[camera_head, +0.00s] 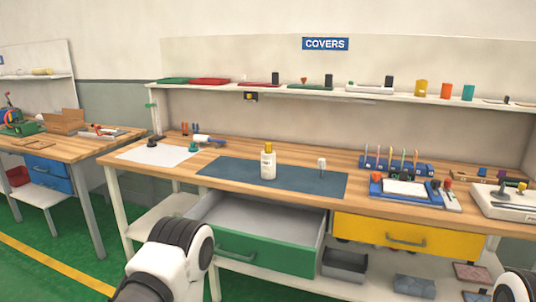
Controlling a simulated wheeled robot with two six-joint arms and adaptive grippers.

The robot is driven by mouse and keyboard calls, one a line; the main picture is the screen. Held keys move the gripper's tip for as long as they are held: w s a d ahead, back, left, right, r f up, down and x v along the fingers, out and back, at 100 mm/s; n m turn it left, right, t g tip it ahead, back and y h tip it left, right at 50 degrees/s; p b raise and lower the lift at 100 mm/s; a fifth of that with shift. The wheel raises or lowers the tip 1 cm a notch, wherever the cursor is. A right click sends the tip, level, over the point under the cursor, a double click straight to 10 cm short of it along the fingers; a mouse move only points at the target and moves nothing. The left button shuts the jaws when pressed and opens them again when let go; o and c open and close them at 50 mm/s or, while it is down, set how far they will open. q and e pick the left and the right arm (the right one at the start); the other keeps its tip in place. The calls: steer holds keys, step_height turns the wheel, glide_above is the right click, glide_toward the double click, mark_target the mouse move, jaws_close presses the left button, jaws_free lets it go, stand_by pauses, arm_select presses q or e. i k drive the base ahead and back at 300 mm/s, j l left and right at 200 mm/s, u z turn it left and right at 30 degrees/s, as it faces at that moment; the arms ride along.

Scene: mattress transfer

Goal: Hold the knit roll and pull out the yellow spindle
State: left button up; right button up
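A white upright roll (268,168), which looks like the knit roll, stands on the blue-grey mat (225,172) on the workbench. The yellow spindle (268,147) shows as a short yellow end sticking out of its top. The rest of the spindle is hidden inside the roll. A white and black part of my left arm shows at the bottom left, and a small part of my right arm at the bottom right corner. Neither gripper is in view, and nothing touches the roll.
The green drawer (265,250) stands open below the mat; the yellow drawer (408,236) is shut. A small white item (321,164) stands right of the roll. A blue rack (398,164) and tray are further right. White paper (155,155) lies left.

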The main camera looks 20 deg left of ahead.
mark_target(268, 145)
steer(key=i+j+z, duration=0.1)
steer(key=j, duration=0.3)
steer(key=i+j, duration=0.2)
steer(key=j, duration=0.25)
steer(key=i+j+z, duration=0.15)
steer(key=j, duration=0.25)
steer(key=i+j+z, duration=0.1)
steer(key=j, duration=0.3)
steer(key=i+j+z, duration=0.1)
steer(key=j, duration=0.35)
